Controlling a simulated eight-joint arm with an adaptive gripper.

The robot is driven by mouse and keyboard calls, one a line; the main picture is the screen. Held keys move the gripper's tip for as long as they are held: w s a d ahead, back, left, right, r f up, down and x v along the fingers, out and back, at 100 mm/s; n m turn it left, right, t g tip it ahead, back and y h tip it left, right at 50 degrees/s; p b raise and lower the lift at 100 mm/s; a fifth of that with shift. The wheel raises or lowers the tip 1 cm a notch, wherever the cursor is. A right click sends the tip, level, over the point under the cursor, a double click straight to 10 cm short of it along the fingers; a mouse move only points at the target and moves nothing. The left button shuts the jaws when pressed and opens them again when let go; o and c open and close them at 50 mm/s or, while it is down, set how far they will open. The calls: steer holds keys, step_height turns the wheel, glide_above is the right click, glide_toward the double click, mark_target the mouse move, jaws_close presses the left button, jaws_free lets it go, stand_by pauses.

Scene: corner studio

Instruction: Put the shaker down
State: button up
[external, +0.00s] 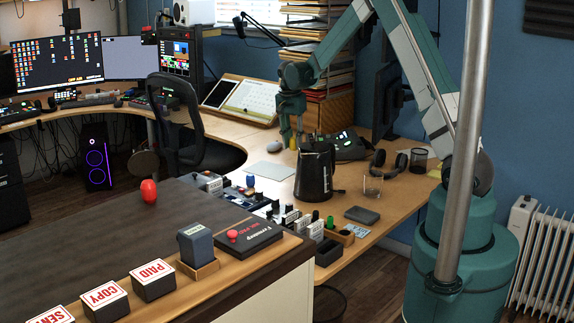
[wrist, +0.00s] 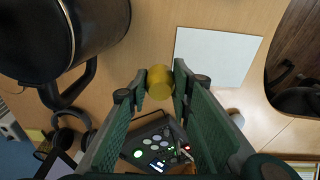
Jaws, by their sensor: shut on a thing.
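The black kettle (external: 314,172) stands close by; it fills the upper left of the wrist view (wrist: 60,35). A pale flat pad (external: 270,171) lies on the desk. A dark keypad device (external: 345,146) and headphones (external: 388,162) are to the right.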

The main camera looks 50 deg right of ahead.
steer(key=w+a+r+n+p, duration=0.1)
steer(key=w+a+r, duration=0.15)
steer(key=a, duration=0.85)
steer(key=w+a+r+n+p, duration=0.1)
steer(key=w+a+r+n, duration=0.15)
steer(key=a, duration=0.75)
steer(key=w+a+r+p, duration=0.1)
steer(key=a+r+p, duration=0.15)
steer(key=a, duration=0.85)
steer(key=s+a+r+n+p, duration=0.1)
steer(key=s+a+r+n, duration=0.15)
steer(key=a, duration=1.15)
steer(key=s+a+r+n+p, duration=0.15)
steer(key=a+r, duration=0.25)
steer(key=a, duration=1)
step_height(320, 180, up, 14)
steer(key=n+t+y+p, duration=0.1)
steer(key=n+p, duration=0.6)
glide_above(81, 244)
steer(key=shift+r, duration=0.15)
steer(key=shift+f+p, duration=0.35)
steer(key=shift+f, duration=2.8)
steer(key=shift+f, duration=0.15)
